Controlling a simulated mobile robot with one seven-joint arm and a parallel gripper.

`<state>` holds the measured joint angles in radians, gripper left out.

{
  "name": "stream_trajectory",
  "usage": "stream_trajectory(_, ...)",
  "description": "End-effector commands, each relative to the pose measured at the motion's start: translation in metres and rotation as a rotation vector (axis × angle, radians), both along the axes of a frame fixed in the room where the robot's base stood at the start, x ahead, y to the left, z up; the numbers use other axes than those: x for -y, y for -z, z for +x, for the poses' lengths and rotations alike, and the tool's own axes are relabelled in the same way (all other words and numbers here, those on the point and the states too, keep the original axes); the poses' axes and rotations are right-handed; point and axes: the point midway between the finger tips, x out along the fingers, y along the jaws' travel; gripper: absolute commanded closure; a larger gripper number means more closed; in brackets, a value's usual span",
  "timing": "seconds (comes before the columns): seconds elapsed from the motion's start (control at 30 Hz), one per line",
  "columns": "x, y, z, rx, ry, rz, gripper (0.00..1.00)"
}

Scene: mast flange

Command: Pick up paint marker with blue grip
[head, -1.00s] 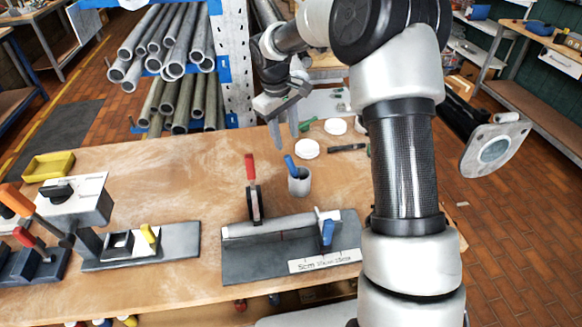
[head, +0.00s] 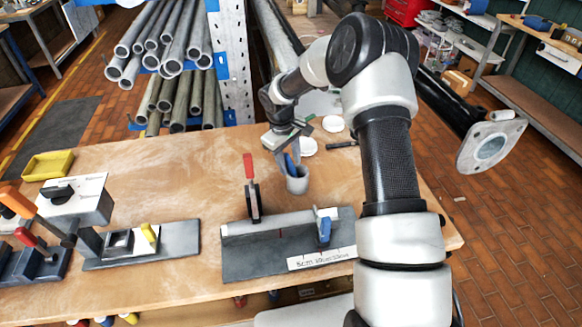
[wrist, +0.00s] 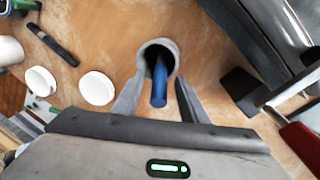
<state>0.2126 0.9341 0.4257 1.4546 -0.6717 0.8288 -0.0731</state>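The paint marker with the blue grip (wrist: 160,84) stands in a small grey cup (wrist: 158,48) on the wooden bench. In the head view the marker (head: 288,162) leans in the cup (head: 298,182), partly hidden by my fingers. My gripper (wrist: 155,100) is open, with one finger on each side of the marker's upper end in the wrist view. I see a gap between the marker and each finger there. In the head view my gripper (head: 288,158) is just above the cup's rim.
Two white round discs (wrist: 96,88) and a dark pen-like tool (wrist: 52,44) lie near the cup. A clamp with a red handle (head: 250,185) stands left of it. A grey fixture plate (head: 265,258) lies in front.

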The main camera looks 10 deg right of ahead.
Motion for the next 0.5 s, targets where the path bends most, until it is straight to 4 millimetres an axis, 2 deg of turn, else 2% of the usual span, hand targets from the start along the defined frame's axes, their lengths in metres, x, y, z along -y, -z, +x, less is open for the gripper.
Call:
stream_trajectory(0.17,0.0002,0.0000,0.0002,0.000,0.001,0.000,0.62)
stream_trajectory(0.3,0.0002,-0.0001,0.0002,0.001,0.000,-0.001,0.86)
stream_trajectory(0.4,0.0002,-0.0002,0.0001,0.001,0.000,-0.001,1.00)
stream_trajectory(0.5,0.0002,-0.0003,0.0001,0.001,0.000,-0.001,1.00)
